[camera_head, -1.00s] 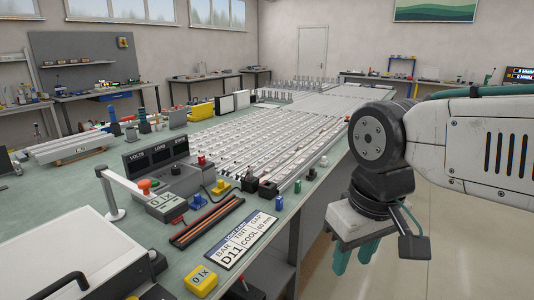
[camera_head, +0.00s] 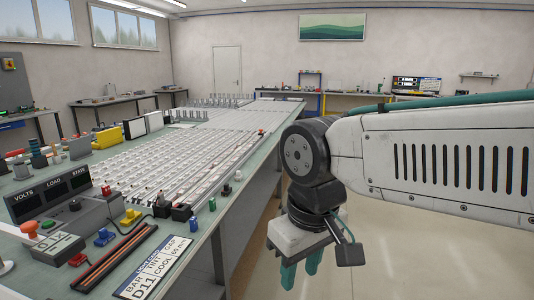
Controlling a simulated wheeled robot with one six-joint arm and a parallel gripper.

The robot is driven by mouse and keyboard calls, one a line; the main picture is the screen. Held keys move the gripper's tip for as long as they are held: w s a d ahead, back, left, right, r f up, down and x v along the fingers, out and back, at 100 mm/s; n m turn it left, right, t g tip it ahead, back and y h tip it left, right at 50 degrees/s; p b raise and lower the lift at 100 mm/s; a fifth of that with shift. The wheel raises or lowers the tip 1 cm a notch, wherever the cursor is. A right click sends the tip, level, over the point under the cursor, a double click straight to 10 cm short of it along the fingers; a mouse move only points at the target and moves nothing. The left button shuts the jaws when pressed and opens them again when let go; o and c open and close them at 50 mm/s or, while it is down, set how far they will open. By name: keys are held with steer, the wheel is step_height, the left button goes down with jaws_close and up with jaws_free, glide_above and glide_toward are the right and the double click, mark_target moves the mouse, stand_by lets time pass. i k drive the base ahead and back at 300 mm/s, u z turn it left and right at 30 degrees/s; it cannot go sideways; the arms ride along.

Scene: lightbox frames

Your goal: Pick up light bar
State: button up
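Light bars (camera_head: 185,157) lie in long, closely packed white rows with small bright squares across the bench. Which single bar the task means I cannot tell. A label card (camera_head: 152,268) reading BAR, TINT, CAP, D11, COOL lies at the bench's near edge. My gripper (camera_head: 301,270) hangs to the right of the bench edge, over the floor. Its two teal fingers point down with a gap between them and nothing visible in it. It is apart from the bars.
The bench's right edge (camera_head: 222,217) runs between the bars and my gripper. A meter box (camera_head: 65,202), small coloured blocks (camera_head: 131,216) and dark rods (camera_head: 113,256) crowd the near left. Open floor (camera_head: 400,255) lies to the right.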

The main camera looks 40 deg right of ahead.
mark_target(218, 162)
steer(key=z, duration=0.85)
steer(key=i, duration=0.75)
steer(key=z, duration=0.8)
steer(key=i, duration=2.1)
steer(key=u, duration=1.45)
steer(key=i, duration=0.6)
steer(key=u, duration=0.8)
